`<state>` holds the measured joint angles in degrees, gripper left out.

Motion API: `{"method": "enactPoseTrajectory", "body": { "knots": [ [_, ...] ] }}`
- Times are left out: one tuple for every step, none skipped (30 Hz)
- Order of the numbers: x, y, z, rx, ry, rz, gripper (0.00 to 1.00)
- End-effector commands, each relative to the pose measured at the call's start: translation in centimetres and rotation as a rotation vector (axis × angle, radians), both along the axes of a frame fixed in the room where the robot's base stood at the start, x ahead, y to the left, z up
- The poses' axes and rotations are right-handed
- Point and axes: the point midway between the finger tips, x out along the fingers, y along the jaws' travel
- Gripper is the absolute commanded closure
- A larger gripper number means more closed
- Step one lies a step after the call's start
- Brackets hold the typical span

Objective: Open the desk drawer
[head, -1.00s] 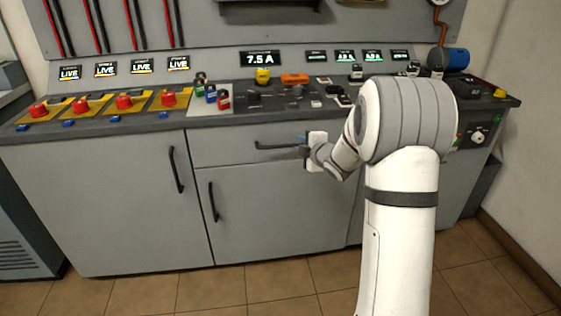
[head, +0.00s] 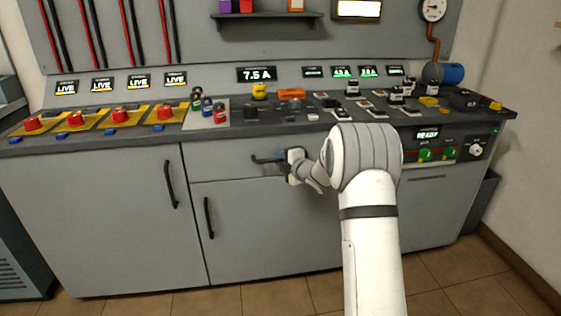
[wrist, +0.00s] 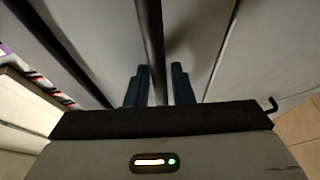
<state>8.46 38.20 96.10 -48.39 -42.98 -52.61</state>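The grey desk drawer (head: 222,169) is in the upper middle of the cabinet front in the head view, and its front looks flush with the cabinet. Its dark bar handle (head: 262,160) runs sideways, with its right part hidden by my gripper (head: 284,161). In the wrist view, the handle (wrist: 150,35) runs down between the two blue fingertips of my gripper (wrist: 160,85). The fingers are apart, with a visible gap on the right side of the bar. The gripper is open around the handle, and I see no clear grip.
A cabinet door (head: 265,235) with an upright handle (head: 208,217) is below the drawer. Another door (head: 95,220) is to the left. The worktop (head: 245,127) above carries red knobs, padlocks and small devices. Tiled floor (head: 290,297) lies in front.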

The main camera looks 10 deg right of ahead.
Motion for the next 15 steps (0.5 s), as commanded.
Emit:
{"method": "enactPoseTrajectory", "body": {
  "knots": [
    [-0.01, 0.01, 0.01, 0.0, 0.0, 0.0, 0.79],
    [-0.01, 0.01, 0.0, 0.0, 0.0, 0.0, 0.79],
    [-0.02, 0.01, 0.0, 0.0, 0.0, 0.0, 0.79],
    [-0.03, 0.01, 0.01, 0.0, 0.0, 0.0, 0.81],
    [-0.03, 0.01, 0.01, 0.0, 0.0, 0.0, 0.83],
    [-0.03, 0.02, 0.01, 0.0, 0.0, 0.0, 0.86],
    [-0.03, 0.02, 0.01, 0.0, 0.0, 0.0, 0.89],
    [-0.03, 0.03, 0.01, 0.0, 0.0, 0.0, 0.91],
    [-0.04, 0.03, 0.0, 0.001, 0.0, 0.0, 0.95],
    [-0.04, 0.04, 0.0, 0.0, 0.0, 0.0, 0.97],
    [-0.04, 0.04, 0.0, 0.001, 0.0, 0.0, 0.99],
    [-0.04, 0.04, -0.01, 0.001, 0.0, 0.0, 1.0],
    [-0.04, 0.04, -0.01, 0.001, 0.0, 0.001, 1.0],
    [-0.04, 0.05, -0.01, 0.001, 0.001, 0.001, 1.0],
    [-0.05, 0.05, -0.02, 0.001, 0.001, 0.001, 1.0]
  ]
}}
